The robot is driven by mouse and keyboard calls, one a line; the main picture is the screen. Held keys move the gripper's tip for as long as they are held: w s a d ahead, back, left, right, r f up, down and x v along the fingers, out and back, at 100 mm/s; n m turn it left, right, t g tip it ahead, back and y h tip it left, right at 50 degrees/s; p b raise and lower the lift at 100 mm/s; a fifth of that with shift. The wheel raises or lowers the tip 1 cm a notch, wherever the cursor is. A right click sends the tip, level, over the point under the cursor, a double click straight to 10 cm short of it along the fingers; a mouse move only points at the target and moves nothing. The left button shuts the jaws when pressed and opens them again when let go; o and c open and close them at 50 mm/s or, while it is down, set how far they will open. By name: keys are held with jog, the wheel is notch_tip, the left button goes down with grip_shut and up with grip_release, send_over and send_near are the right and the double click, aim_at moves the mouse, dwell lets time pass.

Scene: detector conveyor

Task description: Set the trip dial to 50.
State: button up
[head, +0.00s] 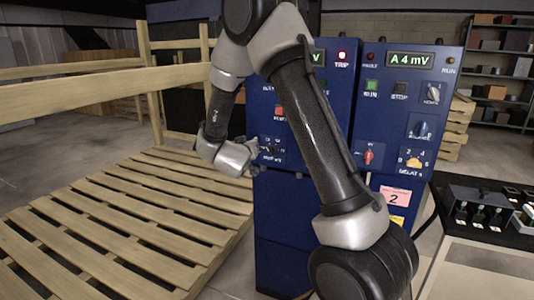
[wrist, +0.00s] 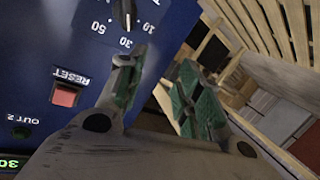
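A dark dial (head: 272,151) with white scale marks sits low on the left blue cabinet's front; its name label is too blurred to read. The wrist view shows a dark knob (wrist: 125,10) at the top edge, partly cut off, with scale numbers including 50, 30 and 10, tilted and upside down. Where its pointer stands I cannot tell for sure. My gripper (head: 254,160) is close to the dial's left side in the head view. In the wrist view my gripper (wrist: 158,88) has its green-padded fingers spread, with nothing between them, below the knob.
A red RESET button (wrist: 65,94) is near the fingers, above the dial on the cabinet (head: 280,205). The right cabinet (head: 390,100) has more knobs and a DELAY dial (head: 413,160). A wooden pallet (head: 120,220) lies at left. A black tray (head: 480,205) stands at right.

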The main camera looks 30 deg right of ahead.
aim_at(269, 151)
jog(key=s+d+f+g+h, duration=0.2)
jog(key=s+d+f+h, duration=0.1)
jog(key=f+h, duration=0.15)
jog(key=shift+m+h, duration=0.3)
jog(key=shift+h, duration=0.15)
jog(key=x, duration=0.7)
jog(key=shift+w+r, duration=0.1)
jog(key=shift+r, duration=0.1)
grip_shut()
